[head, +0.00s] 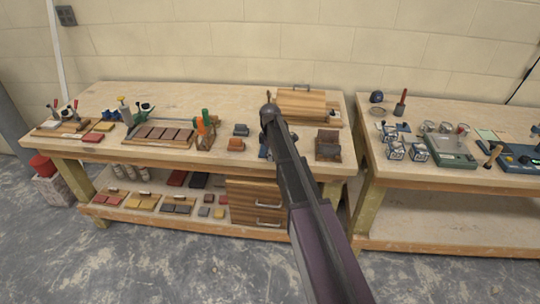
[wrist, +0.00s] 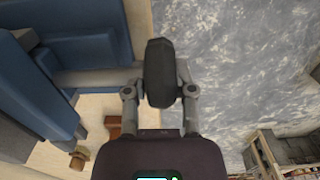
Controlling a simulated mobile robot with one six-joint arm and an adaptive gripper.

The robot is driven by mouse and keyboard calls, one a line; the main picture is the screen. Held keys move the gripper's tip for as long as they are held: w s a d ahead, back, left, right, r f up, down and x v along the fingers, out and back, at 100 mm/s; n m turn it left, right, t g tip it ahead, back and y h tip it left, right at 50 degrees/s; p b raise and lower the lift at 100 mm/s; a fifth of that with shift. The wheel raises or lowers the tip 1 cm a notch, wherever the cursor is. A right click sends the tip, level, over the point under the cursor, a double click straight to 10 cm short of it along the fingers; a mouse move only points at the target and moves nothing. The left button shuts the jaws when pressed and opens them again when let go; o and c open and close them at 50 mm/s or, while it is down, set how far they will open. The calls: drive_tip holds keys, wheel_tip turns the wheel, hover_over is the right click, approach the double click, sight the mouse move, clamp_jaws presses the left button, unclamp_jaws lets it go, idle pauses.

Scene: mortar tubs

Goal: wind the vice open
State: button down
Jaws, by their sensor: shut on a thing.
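The blue vice (wrist: 85,55) fills the left of the wrist view, close to the camera. A grey bar runs right from its blue body towards my gripper. My gripper (wrist: 160,78) is shut on the dark rounded vice handle (wrist: 158,62), with one finger on each side of it. In the head view the vice (head: 262,152) shows only as a small blue patch at the bench's front edge. My own arm hides most of it, along with the handle and my fingertips.
The wooden bench (head: 110,160) carries an orange block (head: 236,145), a brown block on a board (head: 328,145) and a wooden box (head: 302,104) near the vice. Drawers (head: 257,200) sit below. A second bench (head: 430,185) stands right, across a narrow gap. Open concrete floor lies in front.

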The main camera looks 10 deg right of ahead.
drive_tip(key=shift+w+h, duration=0.1)
drive_tip(key=shift+h, duration=0.2)
drive_tip(key=h+b, duration=0.1)
drive_tip(key=g+h, duration=0.1)
drive_tip(key=h, duration=0.1)
drive_tip(key=shift+a+f+b, duration=0.1)
drive_tip(key=shift+f+b, duration=0.2)
drive_tip(key=shift+b, duration=0.1)
drive_tip(key=h+b, duration=0.1)
drive_tip(key=g+h+b, duration=0.1)
drive_tip(key=h+b, duration=0.1)
drive_tip(key=shift+w+f+h, duration=0.1)
drive_tip(key=shift+f+h, duration=0.1)
drive_tip(key=shift+h, duration=0.1)
drive_tip(key=g+h+b, duration=0.1)
drive_tip(key=h+b, duration=0.2)
drive_tip(key=b, duration=0.1)
drive_tip(key=shift+h+b, duration=0.3)
drive_tip(key=shift+r+g+h+b, duration=0.3)
drive_tip(key=shift+h+b, duration=0.2)
drive_tip(key=shift+b, duration=0.1)
drive_tip(key=shift+d+r, duration=0.1)
drive_tip(key=shift+d, duration=0.1)
drive_tip(key=shift+c, duration=2.2)
unclamp_jaws()
drive_tip(key=shift+w, duration=0.1)
